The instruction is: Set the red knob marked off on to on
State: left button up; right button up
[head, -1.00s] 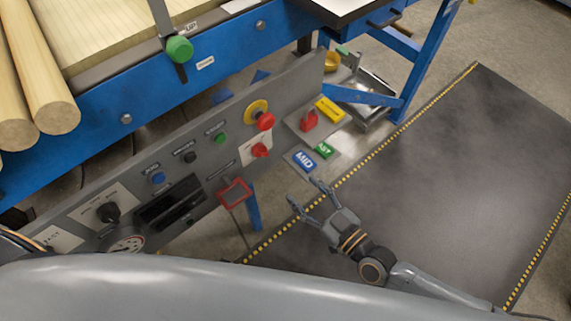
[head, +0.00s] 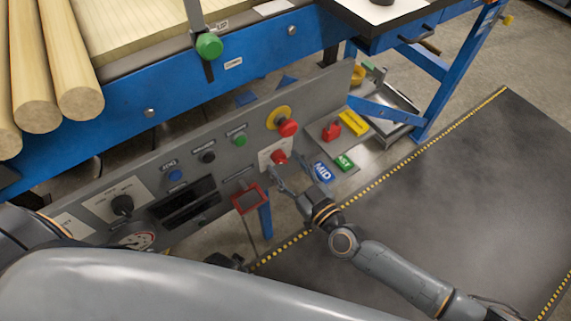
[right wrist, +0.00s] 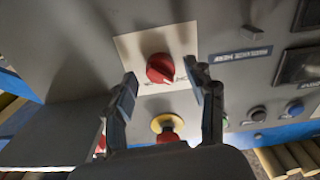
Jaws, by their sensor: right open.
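The red knob (head: 279,157) sits on a pale label plate on the grey control panel, below a red mushroom button. In the right wrist view the knob (right wrist: 160,68) is large, with a raised grip bar; the label words are too small or covered to read. My right gripper (head: 288,172) is open just in front of the knob. In the wrist view its two fingers stand on either side of the knob, apart from it. A dark part (head: 235,262) at my body's edge may be my left gripper; its jaws cannot be made out.
The red mushroom button (head: 288,127) with a yellow collar is close above the knob. A red-framed holder (head: 249,198) hangs to the left. A black rotary knob (head: 122,205) is further left. Loose signs lie right of the panel; the dark floor mat (head: 440,190) is clear.

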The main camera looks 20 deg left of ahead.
pick_arm(q)
jog(key=shift+w+r, duration=0.15)
jog(key=shift+r, duration=0.05)
pick_arm(e)
jog(key=shift+w+a, duration=0.2)
jog(key=shift+a, duration=0.1)
jog(key=c, duration=1.2)
pick_arm(q)
jog(key=shift+f, duration=0.15)
pick_arm(e)
jog(key=shift+o, duration=0.2)
pick_arm(q)
jog(key=shift+s, duration=0.2)
pick_arm(e)
jog(key=shift+m, duration=0.3)
pick_arm(q)
jog(key=w+r+b, duration=0.3)
jog(key=w+r, duration=0.1)
jog(key=r, duration=0.6)
jog(key=shift+d+r+t, duration=0.25)
jog(key=shift+r+t, duration=0.05)
jog(key=shift+r, duration=0.1)
pick_arm(e)
jog(key=shift+m, duration=8.6)
pick_arm(q)
jog(key=shift+w+r, duration=0.1)
jog(key=shift+r, duration=0.1)
